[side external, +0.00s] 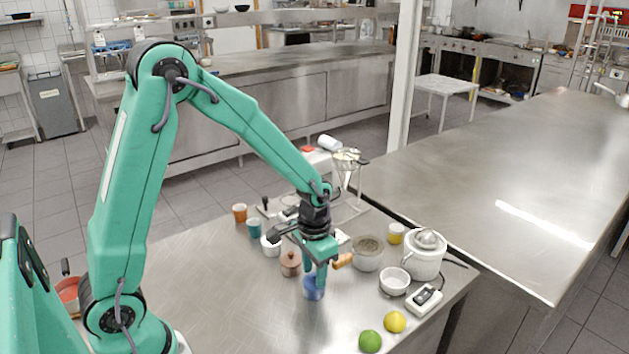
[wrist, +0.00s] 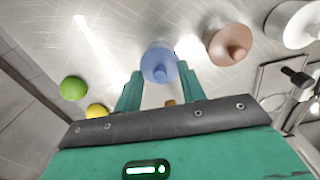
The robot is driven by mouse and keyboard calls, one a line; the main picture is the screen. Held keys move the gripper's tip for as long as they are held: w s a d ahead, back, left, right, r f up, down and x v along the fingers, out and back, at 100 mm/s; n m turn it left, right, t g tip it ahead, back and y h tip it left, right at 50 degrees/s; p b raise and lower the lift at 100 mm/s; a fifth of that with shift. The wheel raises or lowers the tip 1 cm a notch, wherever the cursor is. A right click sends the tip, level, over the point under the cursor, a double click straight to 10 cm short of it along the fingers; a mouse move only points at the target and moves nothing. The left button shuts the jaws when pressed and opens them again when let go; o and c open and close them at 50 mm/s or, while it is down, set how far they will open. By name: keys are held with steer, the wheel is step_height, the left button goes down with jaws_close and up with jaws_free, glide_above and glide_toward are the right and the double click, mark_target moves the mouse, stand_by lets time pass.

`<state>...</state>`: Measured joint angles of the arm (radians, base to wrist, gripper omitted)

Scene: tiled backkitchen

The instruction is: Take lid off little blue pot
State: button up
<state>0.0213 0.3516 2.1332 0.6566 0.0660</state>
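The little blue pot (side external: 313,291) stands on the steel table below my gripper (side external: 315,277) in the side view. In the wrist view the blue pot (wrist: 158,58) is seen from above, with its lid and small round knob (wrist: 160,73) on. My gripper (wrist: 159,72) has its fingers apart, one on each side of the lid, with nothing clearly held. I cannot tell whether the fingertips touch the pot or lid. My fingers hide part of the pot in the side view.
A brown lidded pot (side external: 290,265) stands close by. A grey bowl (side external: 368,254), small white bowl (side external: 394,281), and white juicer (side external: 425,255) stand to the right. A lime (side external: 370,341) and a lemon (side external: 395,321) lie in front. The table's left front is clear.

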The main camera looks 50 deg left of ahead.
jaws_close()
steer(key=shift+r, duration=0.15)
stand_by(0.4)
steer(key=shift+r, duration=0.55)
steer(key=r, duration=0.3)
steer(key=shift+s+d+r, duration=0.1)
steer(key=shift+s+d, duration=0.05)
steer(key=shift+d, duration=0.2)
steer(key=s+d+r, duration=0.6)
steer(key=d, duration=0.3)
steer(key=shift+r, duration=0.2)
steer(key=shift+d, duration=0.1)
